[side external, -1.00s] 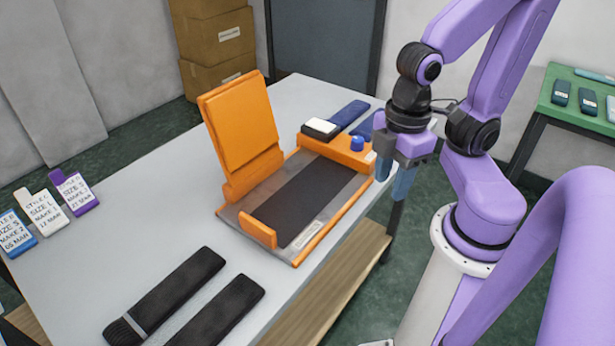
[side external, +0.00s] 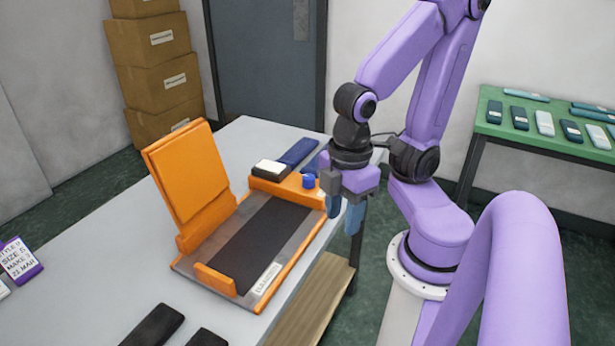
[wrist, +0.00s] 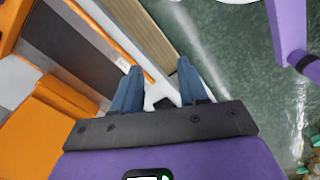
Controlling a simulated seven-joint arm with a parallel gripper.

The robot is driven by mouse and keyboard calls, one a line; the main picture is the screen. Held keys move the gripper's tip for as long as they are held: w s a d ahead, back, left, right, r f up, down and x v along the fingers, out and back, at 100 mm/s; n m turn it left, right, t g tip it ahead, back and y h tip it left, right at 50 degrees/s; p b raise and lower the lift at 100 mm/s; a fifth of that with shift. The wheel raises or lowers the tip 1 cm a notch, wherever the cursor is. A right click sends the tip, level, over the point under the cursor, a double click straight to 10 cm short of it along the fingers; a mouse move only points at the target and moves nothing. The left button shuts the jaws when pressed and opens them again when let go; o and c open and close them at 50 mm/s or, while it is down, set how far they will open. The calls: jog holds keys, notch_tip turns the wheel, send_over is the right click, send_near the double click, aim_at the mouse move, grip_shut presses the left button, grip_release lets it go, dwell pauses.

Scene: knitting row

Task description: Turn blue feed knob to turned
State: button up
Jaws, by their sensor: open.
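The blue feed knob (side external: 308,181) stands on the orange block at the back end of the orange-framed fixture (side external: 203,272), in the side external view. I do not see the knob in the wrist view. My gripper (side external: 344,213) is just right of the knob, by the table's right edge, with its blue fingers pointing down. The fingers are apart and empty, and do not touch the knob. In the wrist view my gripper (wrist: 160,70) hangs over the table edge and floor, with the fixture's dark bed (wrist: 75,50) to the left.
An upright orange panel (side external: 190,175) rises at the fixture's left. A white-topped dark block (side external: 270,169) sits left of the knob, with a dark blue strip (side external: 298,152) behind. Black strips (side external: 153,326) lie at the front. A green table (side external: 550,112) stands at the right.

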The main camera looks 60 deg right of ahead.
jog(key=o, duration=0.4)
jog(key=w+d+r+m+h, duration=0.1)
jog(key=w+d, duration=0.2)
jog(key=w, duration=0.6)
jog(key=w+d+r+m+h, duration=0.1)
jog(key=w+d+h, duration=0.15)
jog(key=w, duration=0.55)
jog(key=m+g, duration=0.2)
jog(key=g, duration=0.1)
send_over(307, 176)
jog(key=w+a, duration=0.5)
jog(key=x, duration=1.1)
jog(key=s+x, duration=0.1)
jog(key=x, duration=0.5)
jog(key=shift+f, duration=0.2)
jog(key=c, duration=1)
